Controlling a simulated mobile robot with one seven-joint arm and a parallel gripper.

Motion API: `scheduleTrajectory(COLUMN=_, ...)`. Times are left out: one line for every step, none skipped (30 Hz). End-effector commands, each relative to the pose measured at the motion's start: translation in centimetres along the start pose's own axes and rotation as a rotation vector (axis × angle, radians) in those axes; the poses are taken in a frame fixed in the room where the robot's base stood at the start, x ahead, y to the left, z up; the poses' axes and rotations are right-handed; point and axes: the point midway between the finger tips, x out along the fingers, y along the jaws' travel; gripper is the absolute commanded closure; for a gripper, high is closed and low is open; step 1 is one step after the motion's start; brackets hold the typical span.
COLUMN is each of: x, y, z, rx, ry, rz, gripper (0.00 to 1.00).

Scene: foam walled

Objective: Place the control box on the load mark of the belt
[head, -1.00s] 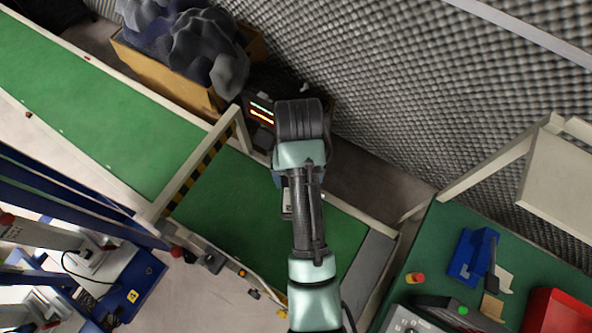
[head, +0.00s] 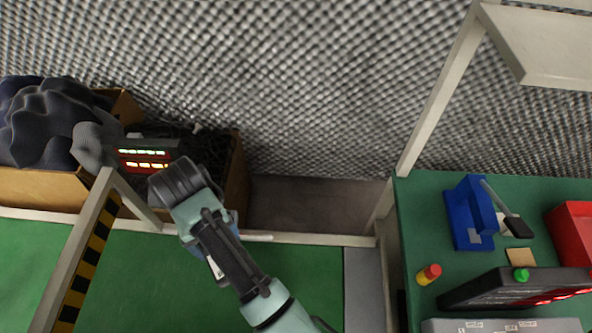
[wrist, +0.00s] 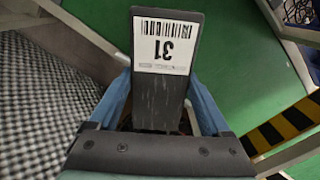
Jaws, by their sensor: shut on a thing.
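In the wrist view, the control box (wrist: 165,85) is a dark slab with a white label bearing a barcode and "31". My gripper (wrist: 157,88) is shut on it, one blue finger along each side. The green belt (wrist: 235,70) shows behind and below the box. In the head view, the belt (head: 150,275) runs along the lower left, and my arm reaches over it.
A green workbench (head: 430,215) at the right carries a blue holder (head: 465,215) and a red bin (head: 575,235). Ridged foam covers the wall.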

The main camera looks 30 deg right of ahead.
Motion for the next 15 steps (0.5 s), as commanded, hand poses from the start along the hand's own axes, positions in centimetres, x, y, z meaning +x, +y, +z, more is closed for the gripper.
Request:
scheduleTrajectory(x=2.7, y=-0.1, z=0.1, rx=-0.008, ry=0.000, rz=-0.001, gripper=0.97)
scheduleTrajectory(x=3.6, y=0.0, z=0.2, rx=-0.013, ry=-0.001, rz=-0.001, gripper=0.97)
scheduleTrajectory(x=4.8, y=0.0, z=0.6, rx=-0.025, ry=-0.003, rz=-0.002, gripper=0.97)
scheduleTrajectory(x=5.8, y=0.2, z=0.9, rx=-0.034, ry=-0.005, rz=-0.003, gripper=0.97)
scheduleTrajectory(x=6.7, y=0.4, z=1.4, rx=-0.044, ry=-0.006, rz=-0.004, gripper=0.97)
scheduleTrajectory(x=8.0, y=0.8, z=2.1, rx=-0.057, ry=-0.007, rz=-0.004, gripper=0.97)
scheduleTrajectory(x=8.9, y=1.2, z=2.8, rx=-0.066, ry=-0.007, rz=-0.004, gripper=0.97)
scheduleTrajectory(x=9.8, y=1.6, z=3.5, rx=-0.076, ry=-0.008, rz=-0.004, gripper=0.97)
scheduleTrajectory(x=10.9, y=2.3, z=4.6, rx=-0.089, ry=-0.007, rz=-0.004, gripper=0.97)
scheduleTrajectory(x=11.7, y=2.9, z=5.4, rx=-0.097, ry=-0.008, rz=-0.004, gripper=0.97)
scheduleTrajectory(x=12.3, y=3.5, z=6.2, rx=-0.105, ry=-0.006, rz=-0.004, gripper=0.97)
scheduleTrajectory(x=13.1, y=4.3, z=7.4, rx=-0.114, ry=-0.007, rz=-0.003, gripper=0.97)
scheduleTrajectory(x=13.7, y=4.8, z=8.2, rx=-0.122, ry=-0.005, rz=-0.003, gripper=0.97)
scheduleTrajectory(x=14.1, y=5.4, z=9.1, rx=-0.129, ry=-0.006, rz=-0.002, gripper=0.97)
scheduleTrajectory(x=14.7, y=6.2, z=10.2, rx=-0.139, ry=-0.005, rz=-0.001, gripper=0.97)
